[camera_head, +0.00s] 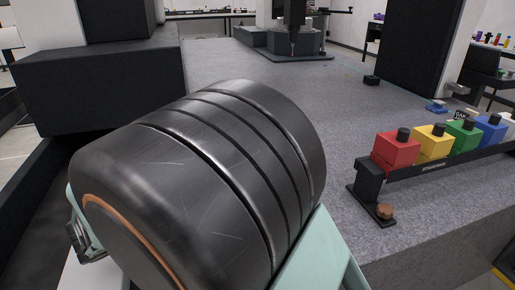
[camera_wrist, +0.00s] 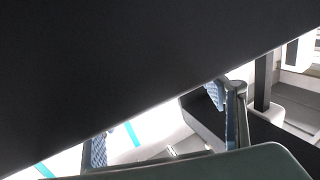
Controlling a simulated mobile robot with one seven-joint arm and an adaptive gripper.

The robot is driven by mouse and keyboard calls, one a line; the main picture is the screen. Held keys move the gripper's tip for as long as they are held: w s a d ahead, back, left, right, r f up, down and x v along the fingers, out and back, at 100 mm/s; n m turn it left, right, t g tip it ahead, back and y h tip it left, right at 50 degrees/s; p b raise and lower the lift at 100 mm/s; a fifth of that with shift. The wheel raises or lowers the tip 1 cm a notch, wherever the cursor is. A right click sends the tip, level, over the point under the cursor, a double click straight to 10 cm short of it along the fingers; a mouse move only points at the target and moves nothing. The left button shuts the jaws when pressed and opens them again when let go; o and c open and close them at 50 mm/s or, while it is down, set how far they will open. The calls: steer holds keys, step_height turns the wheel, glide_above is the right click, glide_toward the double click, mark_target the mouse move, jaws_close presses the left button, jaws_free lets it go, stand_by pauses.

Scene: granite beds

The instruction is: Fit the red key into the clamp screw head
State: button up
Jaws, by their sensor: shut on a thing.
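In the head view the red key (camera_head: 396,149), a red block with a black knob, sits at the near left end of a dark rack (camera_head: 437,165). My gripper (camera_wrist: 157,124) shows in the wrist view, with two blue ribbed finger pads set wide apart. It is shut on a large dark thing (camera_wrist: 110,60), which fills the upper left of that view and hides the fingertips; I cannot tell what it is. My gripper is hidden in the head view. I cannot make out the clamp screw head for certain.
Yellow (camera_head: 434,143), green (camera_head: 463,134) and blue (camera_head: 490,129) blocks share the rack. A copper-coloured disc (camera_head: 385,211) sits on its foot. A black machine (camera_head: 292,42) stands at the back of the granite bed (camera_head: 215,62). The bed's middle is mostly clear. My arm hides the near part.

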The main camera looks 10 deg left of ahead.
steer(key=shift+f, duration=0.35)
steer(key=shift+r, duration=0.15)
steer(key=shift+r, duration=0.45)
steer(key=o, duration=1.5)
steer(key=shift+s+a, duration=0.1)
steer(key=v, duration=0.4)
steer(key=shift+s+a, duration=0.25)
steer(key=shift+s, duration=0.05)
